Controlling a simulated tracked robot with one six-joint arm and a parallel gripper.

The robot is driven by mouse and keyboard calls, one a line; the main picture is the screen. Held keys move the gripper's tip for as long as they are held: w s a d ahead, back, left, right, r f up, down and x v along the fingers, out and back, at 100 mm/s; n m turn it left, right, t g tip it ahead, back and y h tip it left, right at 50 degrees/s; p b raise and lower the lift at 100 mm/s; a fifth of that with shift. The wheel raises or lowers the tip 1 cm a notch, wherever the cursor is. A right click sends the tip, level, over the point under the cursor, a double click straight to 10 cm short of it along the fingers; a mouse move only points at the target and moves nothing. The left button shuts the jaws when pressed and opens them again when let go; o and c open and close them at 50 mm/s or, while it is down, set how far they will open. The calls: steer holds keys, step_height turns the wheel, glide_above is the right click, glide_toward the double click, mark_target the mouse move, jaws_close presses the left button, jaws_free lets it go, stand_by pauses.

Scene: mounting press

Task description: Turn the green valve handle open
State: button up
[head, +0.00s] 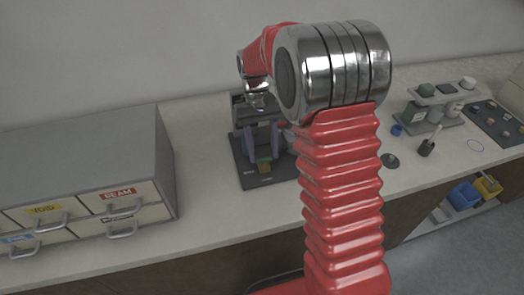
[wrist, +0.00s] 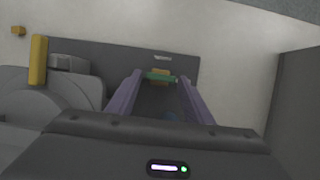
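The green valve handle (wrist: 160,76) is a short bar lying crosswise in the wrist view, with a yellow-brown piece just behind it. In the head view it is a small green patch (head: 263,161) on the press's dark base plate (head: 252,176). My gripper (wrist: 161,86) has two purple fingers standing apart, with the handle between or just beyond their tips. I cannot tell whether they touch it. In the head view my gripper (head: 263,148) points down over the plate; my arm hides part of the press.
A yellow lever (wrist: 38,60) on a grey round part stands left in the wrist view. A grey drawer cabinet (head: 90,160) is left on the bench. Jars on a grey tray (head: 432,120), a dark board (head: 494,121) and blue bins (head: 463,196) are right.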

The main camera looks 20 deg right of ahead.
steer(key=shift+o, duration=1.3)
steer(key=shift+s, duration=0.1)
steer(key=v, duration=1.3)
steer(key=shift+w+r, duration=0.2)
steer(key=shift+r, duration=0.05)
steer(key=s+r+t, duration=0.3)
steer(key=s, duration=0.4)
steer(key=s+r+t, duration=0.2)
steer(key=s+r, duration=0.2)
steer(key=s, duration=0.3)
steer(key=s+f+t, duration=0.5)
steer(key=s, duration=0.7)
steer(key=shift+a, duration=0.2)
